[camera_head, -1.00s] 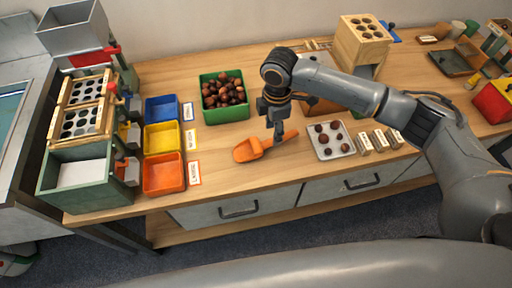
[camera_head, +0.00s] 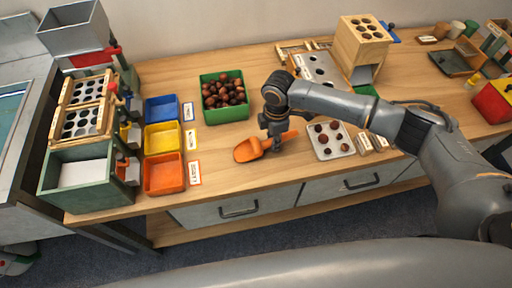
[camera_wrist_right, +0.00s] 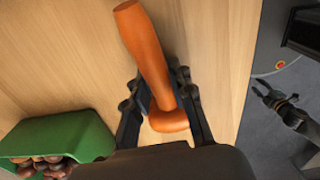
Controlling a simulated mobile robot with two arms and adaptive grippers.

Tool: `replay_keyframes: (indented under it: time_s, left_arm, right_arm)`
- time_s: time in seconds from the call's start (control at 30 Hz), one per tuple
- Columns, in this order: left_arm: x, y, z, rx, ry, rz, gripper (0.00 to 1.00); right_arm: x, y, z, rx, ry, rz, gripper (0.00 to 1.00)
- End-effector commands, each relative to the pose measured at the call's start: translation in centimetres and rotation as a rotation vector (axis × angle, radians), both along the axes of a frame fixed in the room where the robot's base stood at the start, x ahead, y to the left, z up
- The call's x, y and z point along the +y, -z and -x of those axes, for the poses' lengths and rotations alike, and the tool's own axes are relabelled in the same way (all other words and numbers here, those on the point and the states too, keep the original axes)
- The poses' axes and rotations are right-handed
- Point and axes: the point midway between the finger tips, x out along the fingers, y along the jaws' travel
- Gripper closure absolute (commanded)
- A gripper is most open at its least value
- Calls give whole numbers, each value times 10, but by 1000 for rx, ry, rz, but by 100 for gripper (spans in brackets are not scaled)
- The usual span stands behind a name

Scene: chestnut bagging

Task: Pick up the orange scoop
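The orange scoop (camera_head: 248,151) lies on the wooden table in the head view, in front of the green bin, its bowl to the left and its handle to the right. My right gripper (camera_head: 272,148) is down at the handle and hides part of it. In the right wrist view the handle (camera_wrist_right: 146,45) runs between the two fingers of the gripper (camera_wrist_right: 163,84), one on each side and close to it. Whether the fingers press on the handle cannot be told.
A green bin of chestnuts (camera_head: 203,112) stands behind the scoop. A tray with several chestnuts (camera_head: 345,151) lies close to its right. Blue, yellow and orange bins (camera_head: 164,190) stand to the left.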

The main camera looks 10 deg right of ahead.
Motion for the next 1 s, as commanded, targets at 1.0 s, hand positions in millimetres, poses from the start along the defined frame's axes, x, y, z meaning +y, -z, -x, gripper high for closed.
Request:
replay_keyframes:
  time_s: [1.0]
  left_arm:
    - [1,2,0,0,0,-1,60]
  right_arm:
    - [18,-95,49,-6,-6,-4,100]
